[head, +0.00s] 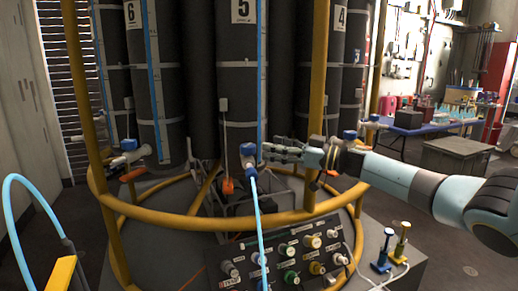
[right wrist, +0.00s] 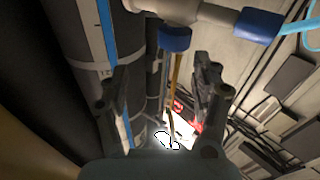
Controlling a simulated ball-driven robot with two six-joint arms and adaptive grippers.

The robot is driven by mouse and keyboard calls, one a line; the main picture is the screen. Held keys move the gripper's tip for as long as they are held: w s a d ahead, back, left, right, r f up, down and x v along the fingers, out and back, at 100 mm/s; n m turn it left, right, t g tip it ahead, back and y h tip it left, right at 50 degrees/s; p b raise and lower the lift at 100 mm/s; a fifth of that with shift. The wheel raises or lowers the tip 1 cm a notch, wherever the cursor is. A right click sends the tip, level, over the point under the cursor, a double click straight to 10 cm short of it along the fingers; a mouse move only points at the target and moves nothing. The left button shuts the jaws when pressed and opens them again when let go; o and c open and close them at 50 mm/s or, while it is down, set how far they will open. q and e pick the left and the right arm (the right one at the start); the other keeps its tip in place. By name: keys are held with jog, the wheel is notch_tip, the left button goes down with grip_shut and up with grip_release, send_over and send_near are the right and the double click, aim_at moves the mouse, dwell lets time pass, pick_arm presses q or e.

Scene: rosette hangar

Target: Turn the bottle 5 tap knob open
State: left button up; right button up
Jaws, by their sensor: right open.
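Bottle 5 (head: 237,85) is a tall dark cylinder with a white "5" label, standing in the middle of the rack. Its tap knob (head: 247,149) is blue and sits below the bottle, with a light blue hose (head: 261,215) running down from the tap. My right gripper (head: 266,151) comes in from the right, its fingertips close beside the knob. In the right wrist view the gripper (right wrist: 162,66) is open and empty. A blue knob (right wrist: 175,39) shows ahead of the fingers, under a pale pipe (right wrist: 205,14); contact is not visible. My left gripper is out of view.
A yellow rail ring (head: 205,218) and yellow posts (head: 319,75) surround the bottles. A control panel (head: 235,255) with several coloured knobs is below. Other blue tap knobs (head: 128,144) stand left and right. A blue table (head: 420,125) is at the back right.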

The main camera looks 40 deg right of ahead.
aim_at(250, 147)
jog(key=s+a+m+t+h+b, duration=0.1)
jog(key=s+a+m+t+h, duration=0.1)
jog(key=s+a+m+h, duration=0.55)
jog(key=w+h+p, duration=0.1)
jog(key=w, duration=0.3)
jog(key=w+d+h+p, duration=0.1)
jog(key=w, duration=0.3)
jog(key=w+d+h+p, duration=0.1)
jog(key=w+p, duration=0.1)
jog(key=w, duration=0.2)
jog(key=shift+m+h, duration=0.35)
jog(key=shift+w+f+p, duration=0.2)
jog(key=shift+w+p, duration=0.15)
jog(key=shift+w, duration=0.4)
jog(key=shift+d, duration=0.1)
jog(key=c, duration=1.3)
jog(key=shift+w, duration=0.1)
